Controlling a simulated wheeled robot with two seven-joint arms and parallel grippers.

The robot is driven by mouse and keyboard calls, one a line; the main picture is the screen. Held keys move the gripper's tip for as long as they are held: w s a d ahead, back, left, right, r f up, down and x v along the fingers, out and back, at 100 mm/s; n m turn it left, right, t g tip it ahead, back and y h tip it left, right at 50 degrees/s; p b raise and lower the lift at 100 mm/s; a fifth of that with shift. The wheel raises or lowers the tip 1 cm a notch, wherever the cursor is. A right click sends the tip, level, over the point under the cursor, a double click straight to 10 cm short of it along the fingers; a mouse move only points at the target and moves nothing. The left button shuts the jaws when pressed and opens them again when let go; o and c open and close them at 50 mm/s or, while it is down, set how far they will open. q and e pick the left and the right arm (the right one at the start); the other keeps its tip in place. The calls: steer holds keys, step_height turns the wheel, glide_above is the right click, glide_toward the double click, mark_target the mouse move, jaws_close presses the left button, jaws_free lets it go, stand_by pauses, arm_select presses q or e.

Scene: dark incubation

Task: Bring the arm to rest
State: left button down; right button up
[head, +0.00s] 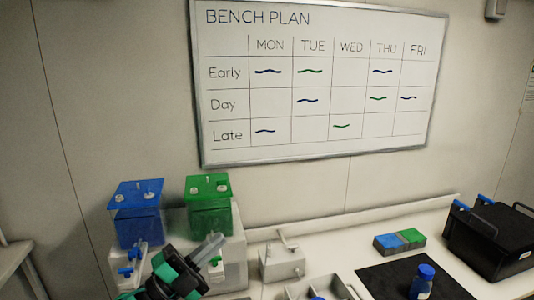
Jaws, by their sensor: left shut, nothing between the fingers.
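My left gripper (211,246) shows at the lower left, dark with green parts, its fingers pointing up and to the right. Its fingers are together with nothing between them. It is in front of the white stand that bears a blue container (138,227) and a green container (210,219), and it hides part of that stand. I cannot tell if it touches anything. My right gripper is not in view.
A blue-capped bottle (422,282) stands on a dark mat (385,276). A blue and green block (399,241) lies behind it. A black box (490,242) with blue-marked handles is at the right. A grey compartment tray (297,293) is at the bottom. A whiteboard (320,150) hangs behind.

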arm_select(q)
steer(key=s+a+f+n+y, duration=0.3)
steer(key=a+f+n+y, duration=0.4)
steer(key=f+n+y, duration=0.35)
steer(key=s+a+f+n+y, duration=0.3)
steer(key=a+f+n+y, duration=0.3)
steer(key=f+n+y, duration=0.5)
steer(key=s+f+n+g+h, duration=0.1)
steer(key=s+f+g, duration=0.5)
steer(key=s, duration=0.5)
steer(key=s+f+n+g+h, duration=0.2)
steer(key=s+f+g, duration=0.2)
steer(key=s+f, duration=0.55)
step_height(320, 180, down, 30)
steer(key=s+g, duration=0.2)
steer(key=s+a+f, duration=0.2)
steer(key=s+f, duration=1.6)
steer(key=shift+s+a+f+m+g, duration=0.3)
steer(key=shift+s+f+m+g, duration=0.05)
steer(key=shift+f+g, duration=0.05)
